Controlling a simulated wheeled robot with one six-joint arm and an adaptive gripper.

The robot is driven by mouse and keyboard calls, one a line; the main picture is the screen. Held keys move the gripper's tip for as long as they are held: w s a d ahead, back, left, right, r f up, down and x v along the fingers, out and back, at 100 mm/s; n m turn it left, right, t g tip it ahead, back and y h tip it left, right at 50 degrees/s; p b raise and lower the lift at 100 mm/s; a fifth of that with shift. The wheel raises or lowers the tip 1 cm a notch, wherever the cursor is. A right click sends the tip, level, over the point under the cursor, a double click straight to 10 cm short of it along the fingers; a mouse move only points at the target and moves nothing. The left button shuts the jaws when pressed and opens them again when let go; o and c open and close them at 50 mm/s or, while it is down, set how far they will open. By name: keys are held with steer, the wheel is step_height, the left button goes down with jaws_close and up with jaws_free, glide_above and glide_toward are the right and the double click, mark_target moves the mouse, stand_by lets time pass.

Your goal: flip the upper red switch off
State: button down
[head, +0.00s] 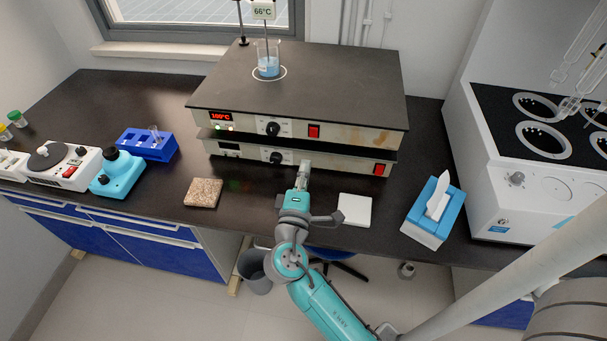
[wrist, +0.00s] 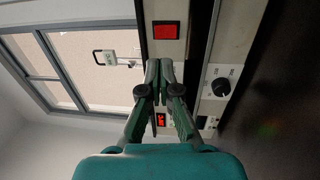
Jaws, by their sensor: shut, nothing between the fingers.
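The upper red switch (head: 314,131) is on the front panel of the upper hot plate (head: 350,85), right of its knob. It also shows in the wrist view (wrist: 167,31), just beyond my fingertips, apart from them. I cannot tell which way it is tilted. The upper plate's display (head: 221,117) is lit red and reads about 100°C. My gripper (head: 305,164) is shut and empty, in front of the panels and a little below the upper switch in the head view. The wrist view shows its fingertips (wrist: 165,63) together, hiding the upper knob.
The lower hot plate (head: 235,150) has its own red switch (head: 380,169) and knob (head: 277,157). A beaker (head: 268,68) of blue liquid stands on the upper plate. A speckled tile (head: 203,193), a white pad (head: 355,210) and a tissue box (head: 433,215) lie near the bench front.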

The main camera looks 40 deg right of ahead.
mark_target(313, 130)
steer(key=x, duration=0.9)
steer(key=shift+w+d, duration=0.25)
steer(key=shift+d, duration=0.1)
steer(key=shift+r, duration=0.1)
steer(key=shift+w+d+r, duration=0.15)
steer(key=shift+w+d, duration=0.05)
steer(key=shift+d, duration=0.05)
steer(key=shift+a, duration=0.1)
steer(key=shift+s, duration=0.1)
